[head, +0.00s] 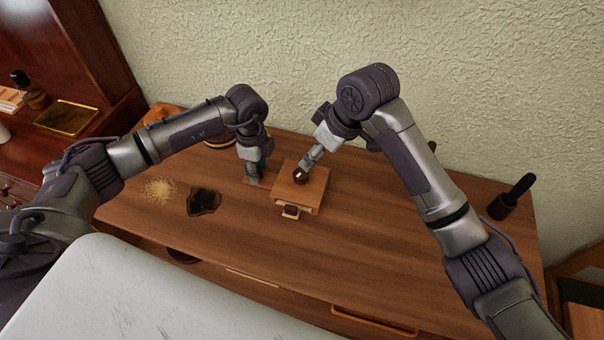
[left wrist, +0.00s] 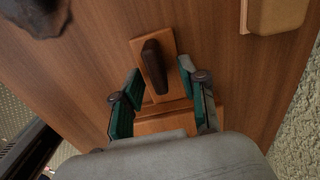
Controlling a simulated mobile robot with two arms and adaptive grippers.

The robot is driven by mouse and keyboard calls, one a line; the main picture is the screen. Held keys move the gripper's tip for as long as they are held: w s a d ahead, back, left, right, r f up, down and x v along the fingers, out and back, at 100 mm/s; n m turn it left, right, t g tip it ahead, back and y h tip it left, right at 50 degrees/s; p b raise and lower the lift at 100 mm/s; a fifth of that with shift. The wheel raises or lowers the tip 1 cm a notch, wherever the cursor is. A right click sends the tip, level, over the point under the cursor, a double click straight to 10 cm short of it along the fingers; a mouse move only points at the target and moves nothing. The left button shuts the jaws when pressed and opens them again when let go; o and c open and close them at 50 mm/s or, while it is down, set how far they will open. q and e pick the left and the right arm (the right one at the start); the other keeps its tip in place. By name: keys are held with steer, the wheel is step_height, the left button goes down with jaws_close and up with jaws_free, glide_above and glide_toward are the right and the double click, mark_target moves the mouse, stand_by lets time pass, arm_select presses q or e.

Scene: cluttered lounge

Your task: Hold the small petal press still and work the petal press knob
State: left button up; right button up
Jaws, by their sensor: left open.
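The small petal press (head: 313,191) is a wooden box on the desk with a small drawer-like part at its front. Its dark round petal press knob (head: 300,176) is on top. My right gripper (head: 304,167) is at the knob, pointing down; its fingers are too small to read. My left gripper (head: 255,172) is low at the left side of the press. In the left wrist view, its green-padded fingers (left wrist: 160,72) are open on either side of a dark upright grip (left wrist: 153,66) on a wooden plate (left wrist: 166,42), apparently part of the press.
A dark jagged patch (head: 203,201) and golden crumbs (head: 159,190) lie left of the press. A dark-handled object (head: 510,199) stands at the desk's right end. A gold tray (head: 67,118) sits on the left shelf.

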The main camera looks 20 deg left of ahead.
arm_select(q)
step_height(320, 180, up, 12)
stand_by(0.6)
